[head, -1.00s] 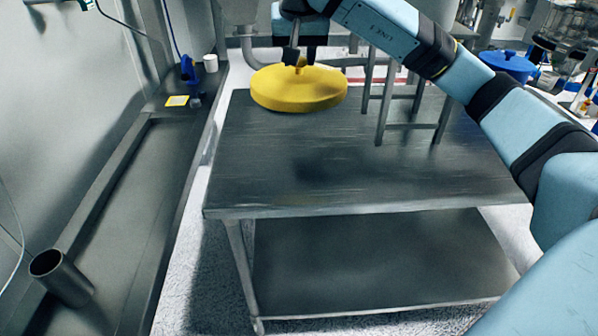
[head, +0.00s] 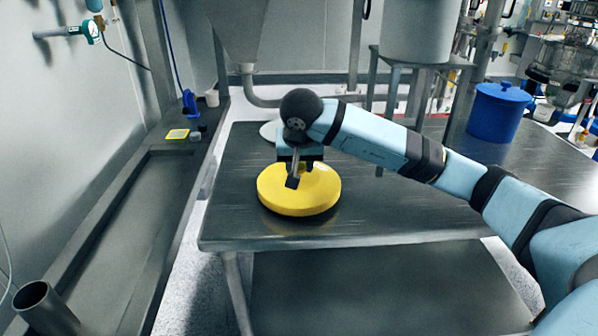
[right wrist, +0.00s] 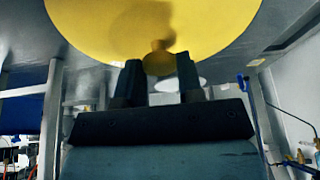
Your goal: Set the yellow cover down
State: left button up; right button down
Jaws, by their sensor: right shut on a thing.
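The yellow cover (head: 325,191) is a round, thick disc over the near left part of the steel table (head: 400,212) in the head view. It looks about level and low; I cannot tell whether it touches the tabletop. My right gripper (head: 297,180) is above it, shut on the knob at its middle. In the right wrist view the fingers (right wrist: 155,80) stand on both sides of the knob, and the underlying yellow cover (right wrist: 110,25) fills the top. My left gripper is not in view.
A blue lidded pot (head: 497,112) stands at the back right of the table. A metal stand (head: 390,90) carries a grey cylinder (head: 430,30). A pale round thing (head: 268,130) lies behind my gripper.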

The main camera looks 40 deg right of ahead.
jog(key=shift+f, duration=1)
jog(key=c, duration=0.8)
grip_release()
jog(key=shift+f, duration=0.1)
jog(key=shift+o, duration=0.2)
